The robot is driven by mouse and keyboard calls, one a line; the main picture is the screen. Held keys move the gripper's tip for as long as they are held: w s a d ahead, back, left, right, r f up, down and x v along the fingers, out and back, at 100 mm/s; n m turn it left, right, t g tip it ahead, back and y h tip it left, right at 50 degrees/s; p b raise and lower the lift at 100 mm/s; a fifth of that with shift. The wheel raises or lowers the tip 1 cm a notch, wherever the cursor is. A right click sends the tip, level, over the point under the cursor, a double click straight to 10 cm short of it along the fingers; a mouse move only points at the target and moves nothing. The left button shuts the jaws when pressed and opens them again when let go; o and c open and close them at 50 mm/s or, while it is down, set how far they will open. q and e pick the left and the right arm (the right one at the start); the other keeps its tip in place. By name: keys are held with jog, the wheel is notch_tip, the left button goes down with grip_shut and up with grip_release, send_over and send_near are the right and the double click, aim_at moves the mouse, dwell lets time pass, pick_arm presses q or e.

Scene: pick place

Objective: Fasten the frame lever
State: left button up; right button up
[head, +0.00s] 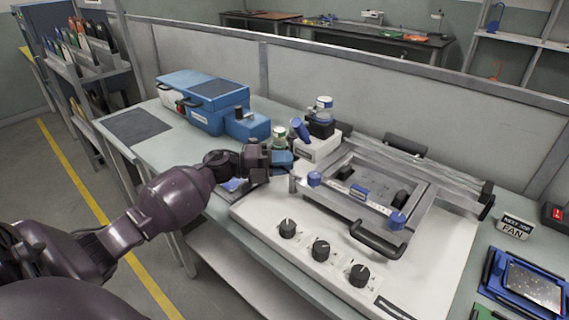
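A metal frame (335,207) lies on a white machine (257,222) on the bench. It carries a blue knob (314,179) at its left front corner, another blue knob (397,220) at its right front corner, and a small blue piece (359,191) between them. Which of these is the frame lever, I cannot tell. My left gripper (290,174) is just left of the left blue knob, near the frame's left edge. My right gripper is out of view.
A black handle (377,240) sticks out at the frame's front, above several black dials (321,250). Small bottles (323,108) and a blue box (203,100) stand behind my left arm.

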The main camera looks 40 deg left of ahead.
pick_arm(q)
jog(key=o, duration=0.4)
jog(key=shift+s+a, duration=0.1)
jog(key=shift+a, duration=0.05)
jog(key=v, duration=1)
jog(key=shift+s+a, duration=0.15)
jog(key=shift+a, duration=0.05)
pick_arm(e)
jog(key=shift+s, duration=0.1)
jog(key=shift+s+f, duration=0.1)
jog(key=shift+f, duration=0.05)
